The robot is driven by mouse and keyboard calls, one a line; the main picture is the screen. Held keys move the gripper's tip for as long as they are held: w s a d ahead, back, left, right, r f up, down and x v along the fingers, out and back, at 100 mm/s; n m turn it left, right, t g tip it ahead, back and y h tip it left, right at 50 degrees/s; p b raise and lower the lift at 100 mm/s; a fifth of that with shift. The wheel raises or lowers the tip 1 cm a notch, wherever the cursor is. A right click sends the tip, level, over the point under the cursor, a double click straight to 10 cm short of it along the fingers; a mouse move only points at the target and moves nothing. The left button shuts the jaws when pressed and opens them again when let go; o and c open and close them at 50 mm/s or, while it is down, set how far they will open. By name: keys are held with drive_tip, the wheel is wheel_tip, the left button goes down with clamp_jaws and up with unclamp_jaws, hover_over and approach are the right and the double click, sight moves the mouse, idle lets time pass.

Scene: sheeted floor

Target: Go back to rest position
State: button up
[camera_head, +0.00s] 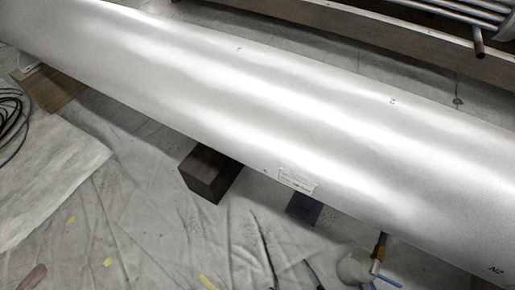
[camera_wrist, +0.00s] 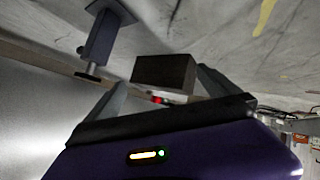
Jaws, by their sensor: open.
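My gripper (camera_wrist: 160,82) shows in the wrist view with its two fingers apart and open. A dark brown block (camera_wrist: 164,72) appears between and beyond the fingertips; I cannot tell how far off it is, and no finger is seen closed on it. The purple housing with a small lit indicator at the bottom of the wrist view is mine. My gripper does not show in the head view.
A long silvery cylinder (camera_head: 240,85) crosses the head view diagonally. A dark block (camera_head: 208,174) stands by its lower edge on the sheeted floor (camera_head: 140,220). Black cables (camera_head: 12,115) lie at left. A whitish container (camera_head: 355,268) stands at lower right. Metal pipes (camera_head: 455,14) are at top right.

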drive_tip(key=s+d+r+m+t+h, duration=0.1)
drive_tip(key=s+d+r+m, duration=0.2)
drive_tip(key=r, duration=0.6)
drive_tip(key=s+d+r+m+t, duration=0.2)
drive_tip(key=d+r+m, duration=0.15)
drive_tip(key=r, duration=0.45)
drive_tip(key=s+d+r+m+t+h, duration=0.1)
drive_tip(key=s+d+r+m, duration=0.2)
drive_tip(key=r, duration=0.6)
wheel_tip(320, 180, up, 36)
drive_tip(key=n+p, duration=0.1)
drive_tip(key=p, duration=3.5)
drive_tip(key=shift+s+d, duration=0.15)
drive_tip(key=shift+s, duration=0.1)
